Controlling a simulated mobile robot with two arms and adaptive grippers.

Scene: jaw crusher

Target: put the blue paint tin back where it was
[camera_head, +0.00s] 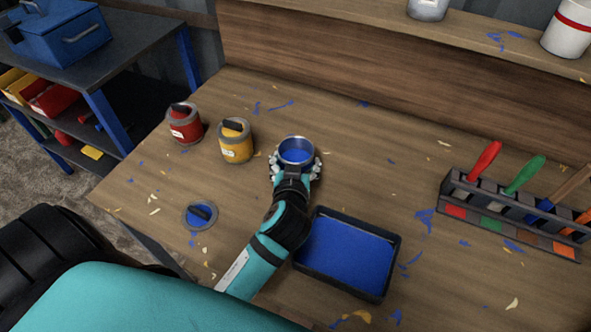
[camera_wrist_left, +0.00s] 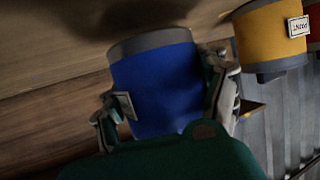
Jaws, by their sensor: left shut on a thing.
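The blue paint tin (camera_head: 296,147) is open at the top, with blue paint inside, in the middle of the workbench. My left gripper (camera_head: 295,169) is shut on it, with fingers on both sides. In the left wrist view the blue tin (camera_wrist_left: 155,82) fills the middle, between the fingers of the left gripper (camera_wrist_left: 168,105). I cannot tell whether its base touches the bench. A blue-topped lid (camera_head: 200,215) lies on the bench to the left. A tray of blue paint (camera_head: 346,254) lies at the front, right of my left forearm. My right gripper is not in view.
A yellow tin (camera_head: 236,141) and a red tin (camera_head: 185,124), both lidded, stand left of the blue tin. A rack with coloured-handled tools (camera_head: 515,213) is at the right. The bench (camera_head: 370,150) right of the tin is clear.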

